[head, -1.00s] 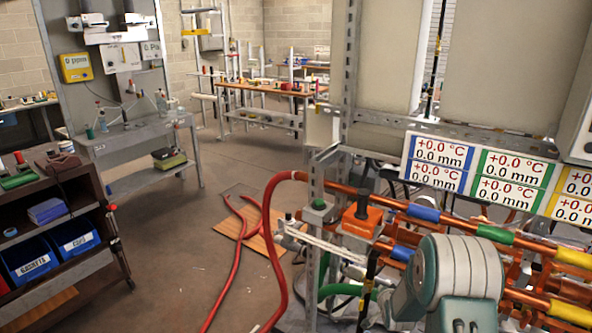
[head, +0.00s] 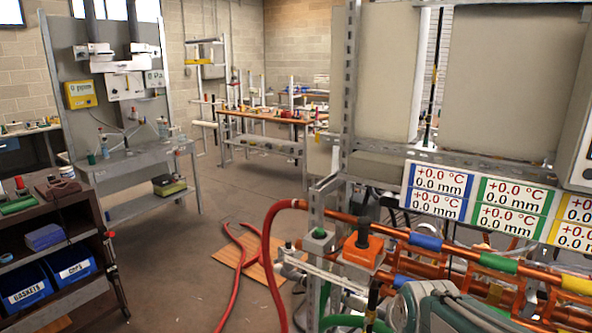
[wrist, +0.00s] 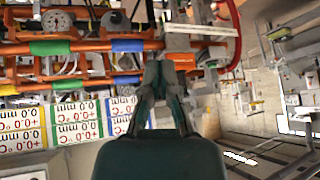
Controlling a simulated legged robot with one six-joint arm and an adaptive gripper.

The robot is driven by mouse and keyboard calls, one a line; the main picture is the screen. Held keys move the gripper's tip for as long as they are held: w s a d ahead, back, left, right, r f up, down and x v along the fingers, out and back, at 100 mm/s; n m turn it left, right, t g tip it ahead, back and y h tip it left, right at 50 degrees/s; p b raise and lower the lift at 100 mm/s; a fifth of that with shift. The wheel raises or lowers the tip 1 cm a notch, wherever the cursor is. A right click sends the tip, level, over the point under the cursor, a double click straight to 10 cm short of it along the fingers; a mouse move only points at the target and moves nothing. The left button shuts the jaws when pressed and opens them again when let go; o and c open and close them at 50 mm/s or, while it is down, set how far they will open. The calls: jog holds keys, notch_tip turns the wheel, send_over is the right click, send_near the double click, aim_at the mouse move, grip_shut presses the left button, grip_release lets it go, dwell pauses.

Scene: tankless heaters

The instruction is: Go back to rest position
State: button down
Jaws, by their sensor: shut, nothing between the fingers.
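My gripper (wrist: 158,78) shows in the wrist view, its dark green fingers together and holding nothing. Past the fingertips are orange pipes with coloured bands. I cannot make out the gripper in the head view. There, a grey-green part of my arm fills the lower right, in front of the orange pipes (head: 400,232) of the heater rig. The wrist view shows the rig upside down, with its display labels (wrist: 75,118) left of the gripper.
A metal frame (head: 347,90) carries large beige panels on the right. A red hose (head: 266,245) hangs to the floor. A dark cart (head: 85,215) with blue bins stands at left. A workbench (head: 140,160) is behind it. Floor between cart and hose is clear.

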jog(key=s+a+r+n+g, duration=0.2)
jog(key=s+n, duration=0.1)
jog(key=s, duration=1.4)
jog(key=shift+a+r+y, duration=0.2)
jog(key=shift+a+y, duration=0.1)
jog(key=shift+a, duration=0.1)
